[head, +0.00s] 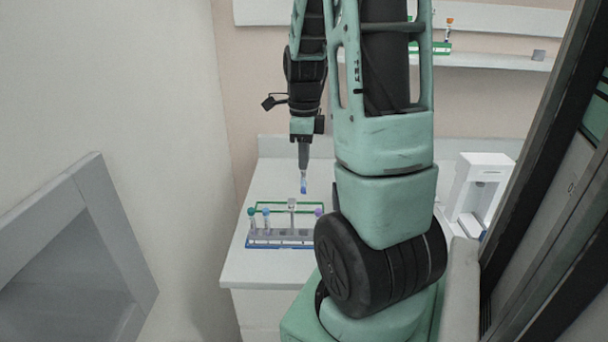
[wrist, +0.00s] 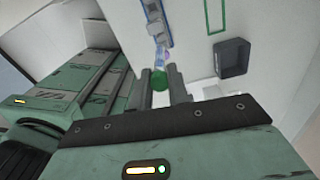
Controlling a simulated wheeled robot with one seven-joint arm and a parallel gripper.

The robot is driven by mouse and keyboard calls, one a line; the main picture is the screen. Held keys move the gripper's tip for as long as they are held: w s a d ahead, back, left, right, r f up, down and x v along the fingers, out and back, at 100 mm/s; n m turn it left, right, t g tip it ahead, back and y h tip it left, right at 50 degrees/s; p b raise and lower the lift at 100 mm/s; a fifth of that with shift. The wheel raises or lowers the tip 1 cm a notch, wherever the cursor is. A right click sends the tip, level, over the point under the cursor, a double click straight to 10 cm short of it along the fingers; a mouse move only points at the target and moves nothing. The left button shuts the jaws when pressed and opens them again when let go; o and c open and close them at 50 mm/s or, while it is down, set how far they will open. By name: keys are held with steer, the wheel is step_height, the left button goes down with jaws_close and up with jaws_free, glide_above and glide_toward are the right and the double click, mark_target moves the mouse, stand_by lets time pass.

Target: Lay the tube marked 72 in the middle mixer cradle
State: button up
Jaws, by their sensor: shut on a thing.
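My gripper (head: 303,165) is above the back counter, pointing down and shut on a tube (head: 303,185) that hangs below the fingers. I cannot read a number on this tube. The held tube is above the rack area and clear of the counter. No mixer cradle can be made out for certain in either view; my arm hides part of the counter.
A blue-edged rack (head: 280,245) holds several capped tubes on the counter; a green-edged frame (head: 258,207) lies behind it. A white machine (head: 483,180) stands at the right. The wrist view shows a dark tray (wrist: 232,58). A wall shelf (head: 490,62) carries another green rack.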

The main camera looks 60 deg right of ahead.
steer(key=shift+r, duration=0.7)
steer(key=shift+r, duration=0.15)
